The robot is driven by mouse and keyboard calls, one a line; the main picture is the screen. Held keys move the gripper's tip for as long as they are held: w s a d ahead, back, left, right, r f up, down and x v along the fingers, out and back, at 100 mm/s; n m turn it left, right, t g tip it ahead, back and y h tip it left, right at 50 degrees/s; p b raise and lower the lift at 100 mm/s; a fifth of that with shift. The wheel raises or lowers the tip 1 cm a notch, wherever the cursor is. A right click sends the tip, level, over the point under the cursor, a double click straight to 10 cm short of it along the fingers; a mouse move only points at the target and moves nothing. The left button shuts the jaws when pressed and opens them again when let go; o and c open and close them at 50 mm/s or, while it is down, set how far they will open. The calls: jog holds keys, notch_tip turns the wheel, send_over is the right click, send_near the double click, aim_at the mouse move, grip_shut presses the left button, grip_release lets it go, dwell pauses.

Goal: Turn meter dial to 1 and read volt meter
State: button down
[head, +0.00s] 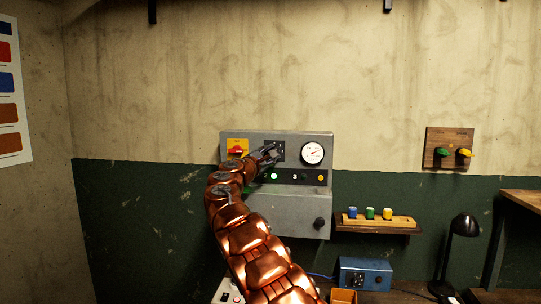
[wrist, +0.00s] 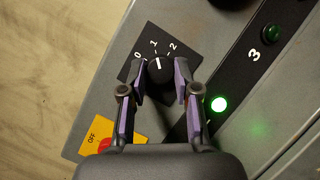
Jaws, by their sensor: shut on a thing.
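The dial (wrist: 158,72) is a black round knob on a black plate marked 0, 1 and 2. Its white pointer line lies close to the 1 mark. My gripper (wrist: 160,75) is shut on the dial, with one finger on each side of it. In the head view my gripper (head: 270,152) is at the dial's black plate (head: 279,146) and hides the knob. The volt meter (head: 312,153) is a round white gauge to the right of the plate on the grey panel. It has a reddish needle, but its scale is too small to read.
The grey panel box (head: 290,139) also carries a yellow OFF switch (head: 237,147), a lit green lamp (head: 274,175) and a 3 label (head: 295,176). A shelf with coloured blocks (head: 378,225) and a black lamp (head: 465,226) stand to the right.

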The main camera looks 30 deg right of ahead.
jog(key=c, duration=0.8)
grip_release()
jog(key=shift+c, duration=0.2)
jog(key=v, duration=1.2)
jog(key=s+d+f+m+g+y, duration=0.15)
jog(key=s+d+m+g, duration=0.35)
jog(key=s, duration=0.8)
jog(key=s+f+m+g+y, duration=0.35)
jog(key=s+f, duration=0.55)
jog(key=s, duration=0.5)
jog(key=s+a+f+m+g+y, duration=0.1)
jog(key=s+a+f+y, duration=0.5)
jog(key=s+a+f, duration=0.4)
jog(key=s+a+f+m+g+y, duration=0.1)
jog(key=s+a+f+m+y, duration=0.1)
jog(key=s+a+f+y, duration=0.4)
jog(key=s+a+f, duration=0.5)
jog(key=s+a, duration=0.6)
jog(key=s, duration=0.1)
jog(key=shift+a+f+g+y, duration=0.2)
jog(key=shift+f+g+y, duration=0.05)
jog(key=shift+g+y, duration=0.1)
jog(key=shift+w+m, duration=0.1)
jog(key=shift+m, duration=0.15)
